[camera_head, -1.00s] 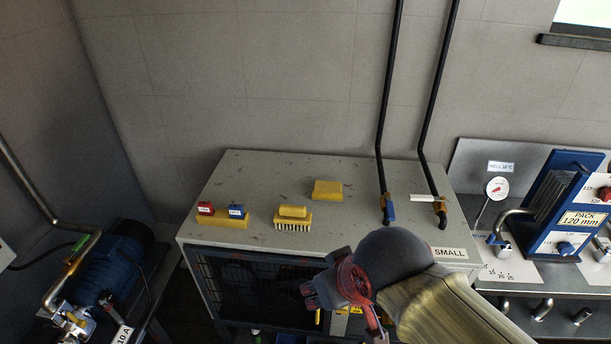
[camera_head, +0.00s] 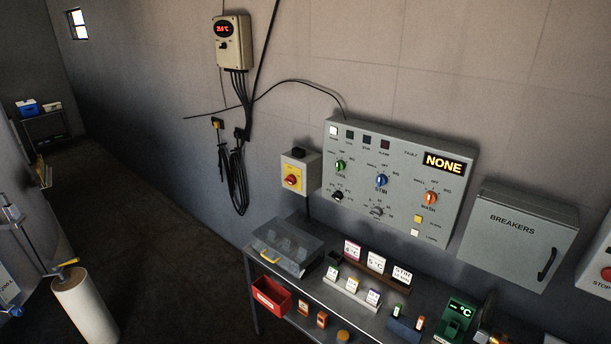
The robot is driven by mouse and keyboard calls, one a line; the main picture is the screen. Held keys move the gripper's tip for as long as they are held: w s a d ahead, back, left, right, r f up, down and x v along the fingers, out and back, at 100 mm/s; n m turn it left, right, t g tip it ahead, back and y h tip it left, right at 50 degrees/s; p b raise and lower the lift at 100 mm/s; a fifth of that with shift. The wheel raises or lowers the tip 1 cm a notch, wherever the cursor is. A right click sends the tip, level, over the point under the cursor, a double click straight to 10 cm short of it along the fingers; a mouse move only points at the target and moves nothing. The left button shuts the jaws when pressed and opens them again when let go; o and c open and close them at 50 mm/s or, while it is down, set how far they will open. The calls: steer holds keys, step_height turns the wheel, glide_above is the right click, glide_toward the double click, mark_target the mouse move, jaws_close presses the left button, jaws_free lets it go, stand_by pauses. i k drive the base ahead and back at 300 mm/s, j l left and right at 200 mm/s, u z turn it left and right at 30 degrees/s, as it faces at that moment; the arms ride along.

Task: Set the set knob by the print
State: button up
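A grey control panel (camera_head: 460,205) hangs on the wall, with a green knob (camera_head: 340,166), a blue knob (camera_head: 381,181), an orange knob (camera_head: 430,198), a black knob (camera_head: 338,195) and a grey knob (camera_head: 376,211). The lower two have small marks around them. Which one is the set knob I cannot read. The panel's display (camera_head: 444,163) reads NONE. Printed cards stand on the bench below: a pink-topped card (camera_head: 352,250), a card that seems to read 5 °C (camera_head: 375,261) and a STIR card (camera_head: 401,276). My gripper is not in view.
A bench (camera_head: 322,291) under the panel holds a clear-lidded box (camera_head: 285,250), a red bin (camera_head: 271,296) and a green °C device (camera_head: 456,318). A yellow-and-red switch box (camera_head: 300,172) and a breakers cabinet (camera_head: 520,232) flank the panel. Open floor (camera_head: 150,210) lies left.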

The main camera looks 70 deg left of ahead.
mark_target(338, 196)
steer(key=u, duration=2.05)
